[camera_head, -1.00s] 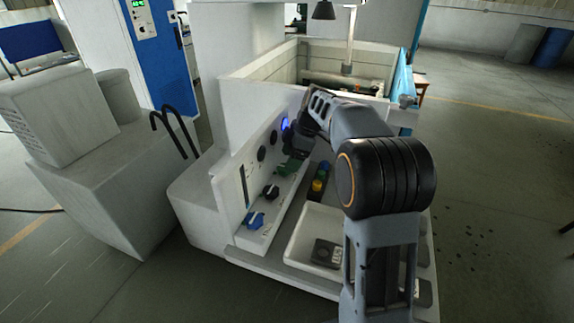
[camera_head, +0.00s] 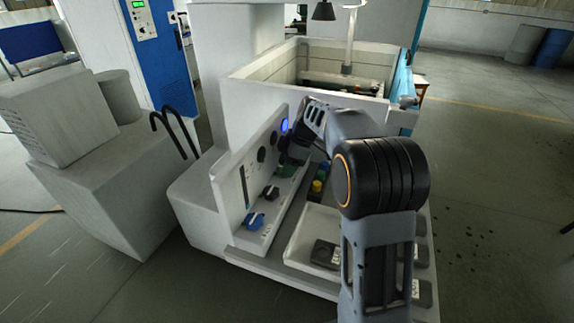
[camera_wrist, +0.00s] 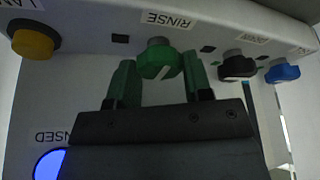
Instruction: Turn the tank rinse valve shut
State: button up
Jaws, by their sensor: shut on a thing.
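The rinse valve is a green knob (camera_wrist: 160,60) under an upside-down "RINSE" label in the wrist view. Its white pointer line slants. My gripper (camera_wrist: 159,76) has its two green-tipped fingers on either side of the knob and is shut on it. In the head view the green knob (camera_head: 286,171) is partly hidden by my dark gripper (camera_head: 292,156), which reaches down to the panel ledge from above.
A black knob (camera_head: 270,193) and a blue knob (camera_head: 254,221) sit nearer on the same ledge. A yellow button (camera_head: 318,186) is to the right, beside my arm. The walled tank (camera_head: 262,66) stands behind. A blue-lit button (camera_head: 284,125) is on the upright panel.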

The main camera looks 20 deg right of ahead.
jog(key=shift+c, duration=1.4)
jog(key=m+t+b, duration=0.1)
jog(key=m+b, duration=0.1)
jog(key=m, duration=0.1)
jog(key=shift+s+f, duration=0.1)
jog(key=shift+f, duration=0.05)
jog(key=m+t+b, duration=0.1)
jog(key=m, duration=0.1)
jog(key=shift+a+m+h, duration=0.1)
jog(key=shift+m+h, duration=0.2)
jog(key=shift+h, duration=0.1)
jog(key=m+t+h+b, duration=0.1)
jog(key=m, duration=0.3)
jog(key=shift+s+a, duration=0.1)
jog(key=shift+s, duration=0.05)
jog(key=shift+a+r+m+t+h, duration=0.1)
jog(key=shift+m+t+h, duration=0.2)
jog(key=shift+m, duration=0.6)
jog(key=shift+r+m+t+h, duration=0.1)
jog(key=shift+m+h, duration=0.3)
jog(key=shift+m, duration=0.5)
